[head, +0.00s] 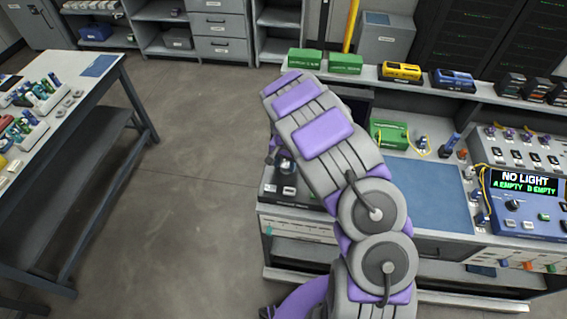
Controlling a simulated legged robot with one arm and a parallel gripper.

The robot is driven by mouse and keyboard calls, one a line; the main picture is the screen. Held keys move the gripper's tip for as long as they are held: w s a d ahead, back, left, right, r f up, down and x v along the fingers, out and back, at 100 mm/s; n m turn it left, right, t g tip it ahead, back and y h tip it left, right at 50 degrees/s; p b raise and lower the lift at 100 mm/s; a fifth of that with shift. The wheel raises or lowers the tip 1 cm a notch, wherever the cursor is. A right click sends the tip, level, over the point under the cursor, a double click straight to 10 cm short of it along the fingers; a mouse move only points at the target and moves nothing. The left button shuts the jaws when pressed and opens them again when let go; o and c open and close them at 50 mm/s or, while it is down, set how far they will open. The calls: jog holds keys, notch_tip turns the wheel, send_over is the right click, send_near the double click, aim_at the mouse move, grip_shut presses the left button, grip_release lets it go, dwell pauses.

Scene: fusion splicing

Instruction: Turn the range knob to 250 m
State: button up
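My arm rises from the bottom and bends over the bench toward a dark grey device (270,187) at its left front end. The arm covers most of that device. Small dark parts show beside the arm just above the device; they may be my gripper (273,152), but its fingers cannot be made out. No range knob or 250 m marking can be read there. A blue device (540,222) at the right has a screen reading "NO LIGHT, A EMPTY B EMPTY" and a dark knob (513,204); its label is too small to read.
A blue mat (436,190) lies on the bench, with a green box (388,134) behind it. Green, yellow and blue boxes stand on the shelf above. A second table (110,80) with small tools stands at the left, with open floor between.

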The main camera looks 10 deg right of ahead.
jog(key=shift+d, duration=0.75)
jog(key=shift+c, duration=1.4)
jog(key=shift+f, duration=0.1)
jog(key=shift+c, duration=0.8)
jog(key=shift+a, duration=0.6)
jog(key=c, duration=0.3)
jog(key=shift+d, duration=0.2)
